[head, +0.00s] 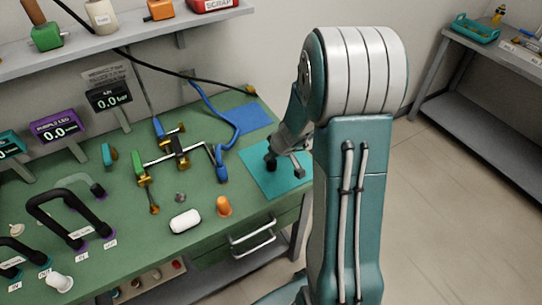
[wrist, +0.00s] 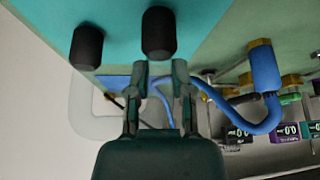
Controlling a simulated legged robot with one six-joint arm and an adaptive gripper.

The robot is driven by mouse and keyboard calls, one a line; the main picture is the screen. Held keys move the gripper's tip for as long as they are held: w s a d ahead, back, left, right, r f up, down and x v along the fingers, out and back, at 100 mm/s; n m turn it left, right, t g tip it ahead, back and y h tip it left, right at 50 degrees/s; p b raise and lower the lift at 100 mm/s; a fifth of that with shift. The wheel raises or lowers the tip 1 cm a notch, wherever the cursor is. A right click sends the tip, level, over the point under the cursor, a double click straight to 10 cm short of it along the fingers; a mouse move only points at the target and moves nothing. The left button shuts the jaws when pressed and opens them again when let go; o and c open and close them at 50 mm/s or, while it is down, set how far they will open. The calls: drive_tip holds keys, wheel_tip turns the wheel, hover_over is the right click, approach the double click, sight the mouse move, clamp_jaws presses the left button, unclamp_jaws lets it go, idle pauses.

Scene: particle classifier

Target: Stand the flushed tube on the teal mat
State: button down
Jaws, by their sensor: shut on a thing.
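The teal mat (head: 262,184) lies at the right end of the green bench and fills the upper left of the wrist view (wrist: 40,20). My gripper (wrist: 155,70) is above it, shut on a pale, clear U-shaped tube (wrist: 85,115). The tube's two black ends (wrist: 158,32) point toward the mat in the wrist view. One black end (head: 270,163) shows over the mat in the head view. I cannot tell whether the ends touch the mat. My gripper (head: 285,165) is partly hidden by my arm in the head view.
A blue mat (head: 250,118) and a blue hose (head: 222,130) lie behind the teal mat. A brass-fitted pipe assembly (head: 178,152), an orange piece (head: 223,206) and a white rounded piece (head: 185,221) are to the left. Dark U-shaped tubes (head: 50,205) stand further left.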

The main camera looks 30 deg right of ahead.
drive_tip(key=shift+d+f, duration=0.15)
drive_tip(key=shift+f, duration=0.15)
drive_tip(key=shift+a, duration=0.45)
drive_tip(key=c, duration=0.5)
unclamp_jaws()
drive_tip(key=shift+d, duration=0.1)
drive_tip(key=shift+d, duration=0.15)
drive_tip(key=a+v, duration=0.1)
drive_tip(key=v, duration=1.1)
drive_tip(key=s+a+r, duration=0.7)
drive_tip(key=a+r, duration=0.2)
drive_tip(key=a, duration=0.1)
drive_tip(key=s+a+r+m+h, duration=0.1)
drive_tip(key=s+a+r+m, duration=0.1)
drive_tip(key=s, duration=0.8)
wheel_tip(320, 180, up, 2)
drive_tip(key=shift+a+r, duration=0.15)
drive_tip(key=shift+a, duration=0.5)
